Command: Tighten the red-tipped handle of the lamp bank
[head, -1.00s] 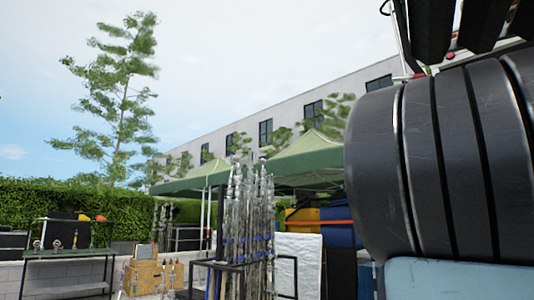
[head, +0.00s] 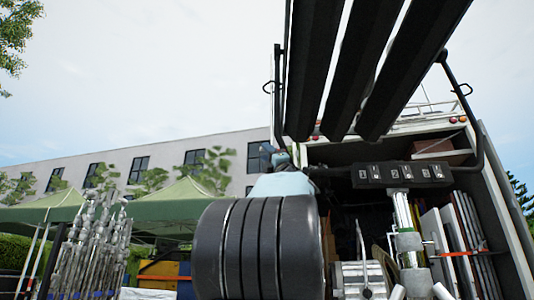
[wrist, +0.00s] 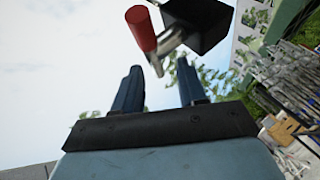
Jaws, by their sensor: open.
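The lamp bank (head: 317,60) shows in the head view as long black slanted panels in a dark yoke frame, on a silver stand (head: 408,241). The wrist view shows its handle with a red cylindrical tip (wrist: 141,28) on a bent metal lever, joined to a black block (wrist: 198,25). My gripper (wrist: 160,72) is open and empty. The handle lies just beyond its fingertips, upper left to centre, apparently apart from them. In the head view my gripper (head: 272,152) is small, left of the dark crossbar, and the red tip cannot be made out.
A truck (head: 505,220) with an open cargo box stands behind the lamp bank, with boards inside at right. Green canopies (head: 165,213) and a cluster of metal stands (head: 93,240) are at left. Open sky surrounds the handle in the wrist view.

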